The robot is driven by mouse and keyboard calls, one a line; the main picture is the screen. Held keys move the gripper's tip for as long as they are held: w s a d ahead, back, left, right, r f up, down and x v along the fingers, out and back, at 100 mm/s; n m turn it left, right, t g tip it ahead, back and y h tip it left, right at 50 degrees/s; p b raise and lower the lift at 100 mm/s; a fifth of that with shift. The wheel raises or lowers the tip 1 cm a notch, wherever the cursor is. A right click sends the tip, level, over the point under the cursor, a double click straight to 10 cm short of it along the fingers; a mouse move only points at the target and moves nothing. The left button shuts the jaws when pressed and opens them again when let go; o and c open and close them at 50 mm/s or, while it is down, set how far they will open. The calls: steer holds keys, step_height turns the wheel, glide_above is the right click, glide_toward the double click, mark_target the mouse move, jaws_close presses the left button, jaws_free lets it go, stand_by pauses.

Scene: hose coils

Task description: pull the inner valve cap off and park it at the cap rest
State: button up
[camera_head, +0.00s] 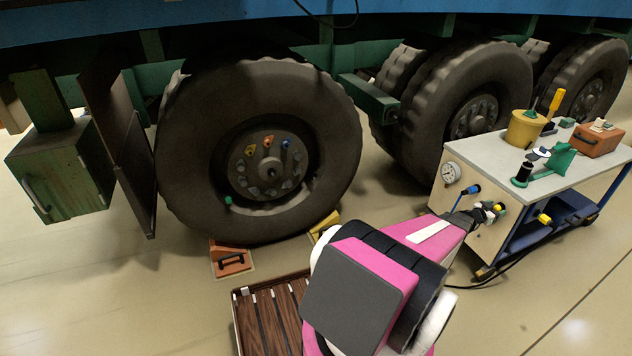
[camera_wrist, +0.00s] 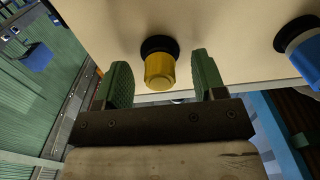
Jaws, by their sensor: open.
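A ribbed yellow cap (camera_wrist: 160,70) with a black collar sits on a cream panel in the wrist view. My gripper (camera_wrist: 165,82) is open, its two green pads on either side of the cap with gaps showing. In the head view my gripper (camera_head: 490,211) is at the trolley's front panel, where yellow shows by the fingers. A small green cap-like piece (camera_head: 228,200) is on the lower left of the near wheel (camera_head: 260,150). I cannot tell which is the inner valve cap, and I cannot pick out the cap rest.
A blue fitting (camera_wrist: 302,48) is on the same panel, to the right. The trolley (camera_head: 465,160) carries a gauge, a yellow pot (camera_head: 525,128), a green tool and an orange box (camera_head: 597,140). An orange chock (camera_head: 232,258) and slatted crate (camera_head: 270,312) are on the floor.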

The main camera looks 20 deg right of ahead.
steer(key=shift+s+a, duration=0.1)
steer(key=shift+a, duration=2.3)
steer(key=a, duration=1.1)
steer(key=w+a+r+n+t+y, duration=0.2)
steer(key=w+a+n+t+y, duration=0.15)
steer(key=w+a, duration=0.35)
steer(key=w+a+r+n+t+y, duration=0.15)
steer(key=w+a+t, duration=0.3)
steer(key=w, duration=0.55)
steer(key=w+a+r+n+t+y, duration=0.1)
steer(key=w+a+n+y, duration=0.4)
steer(key=a, duration=0.6)
steer(key=w+a+r+n+y, duration=0.1)
steer(key=w+a+y, duration=0.35)
steer(key=a, duration=0.75)
steer(key=a+r+n+g+y, duration=0.2)
steer(key=a+n+g+y, duration=0.15)
steer(key=a, duration=1.75)
steer(key=s+a+r+n+g, duration=0.1)
steer(key=s+a+r+g, duration=0.1)
steer(key=s+a, duration=0.3)
steer(key=s+a+r+n+g, duration=0.2)
steer(key=s+a+g, duration=0.2)
steer(key=a, duration=0.6)
steer(key=shift+s+a+r, duration=0.15)
steer(key=shift+s+r, duration=0.25)
steer(key=shift+s, duration=0.55)
